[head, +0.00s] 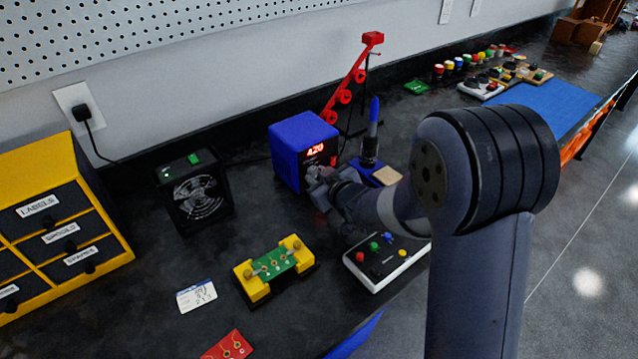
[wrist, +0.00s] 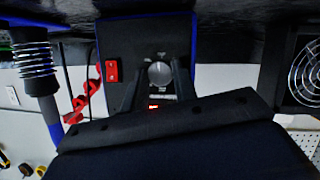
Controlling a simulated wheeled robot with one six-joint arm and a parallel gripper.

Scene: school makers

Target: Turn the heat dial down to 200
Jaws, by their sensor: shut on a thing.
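The blue soldering station (head: 300,138) stands on the dark bench, and its red display (head: 315,150) reads about 420 in the head view. My gripper (head: 318,178) is at the station's black front panel. In the wrist view, the round grey heat dial (wrist: 159,73) sits between the two fingers of my gripper (wrist: 159,80), which is shut on it. The picture there looks upside down. A red switch (wrist: 112,70) is beside the dial. Part of the lit display (wrist: 153,106) shows between the fingers. The dial is hidden behind my gripper in the head view, and its pointer is not clear.
A soldering iron (head: 373,125) stands in its holder right of the station. A fan (head: 197,194) is on the left. A yellow clamp with a green board (head: 273,264) and a white control box (head: 388,262) lie in front.

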